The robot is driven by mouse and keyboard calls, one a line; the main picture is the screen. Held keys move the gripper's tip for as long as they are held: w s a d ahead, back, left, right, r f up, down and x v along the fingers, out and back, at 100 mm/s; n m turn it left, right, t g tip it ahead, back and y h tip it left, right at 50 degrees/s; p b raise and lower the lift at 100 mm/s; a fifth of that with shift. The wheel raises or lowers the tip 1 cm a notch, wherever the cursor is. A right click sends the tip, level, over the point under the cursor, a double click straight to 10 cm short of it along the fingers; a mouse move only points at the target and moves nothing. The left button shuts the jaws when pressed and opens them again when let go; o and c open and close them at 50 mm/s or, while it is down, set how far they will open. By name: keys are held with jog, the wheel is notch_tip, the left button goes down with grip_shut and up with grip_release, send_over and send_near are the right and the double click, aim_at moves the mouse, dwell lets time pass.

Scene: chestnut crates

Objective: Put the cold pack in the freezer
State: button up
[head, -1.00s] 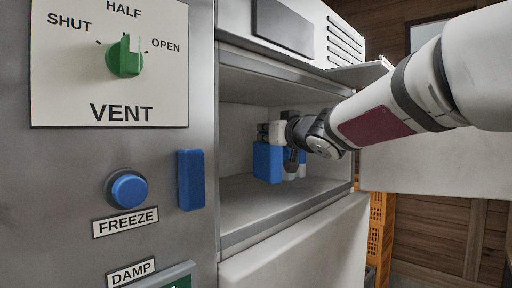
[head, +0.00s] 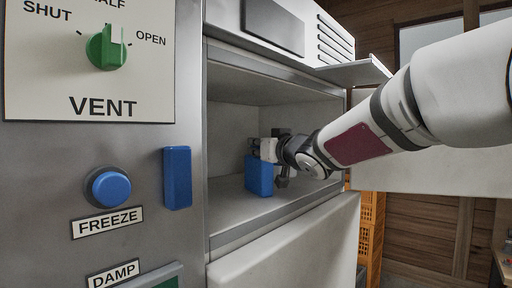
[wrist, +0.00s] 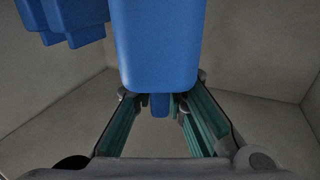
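A blue cold pack (head: 259,176) is inside the open freezer compartment, low over its floor; I cannot tell whether it touches the floor. My gripper (head: 281,181) reaches in from the right and is just right of the pack. In the wrist view the pack (wrist: 158,45) fills the upper middle. Its narrow blue lower end (wrist: 159,104) sits between the fingertips of my gripper (wrist: 160,110), which look closed in on it. The contact is partly hidden by the pack. The freezer (head: 225,220) has its pale interior showing.
More blue shapes (wrist: 65,20) stand at the upper left of the wrist view, cut off by the edge. The steel panel at left has a green vent knob (head: 106,47), a blue freeze button (head: 108,187) and a blue bar (head: 177,178). Orange crates (head: 370,235) stand beyond.

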jog(key=shift+o, duration=0.7)
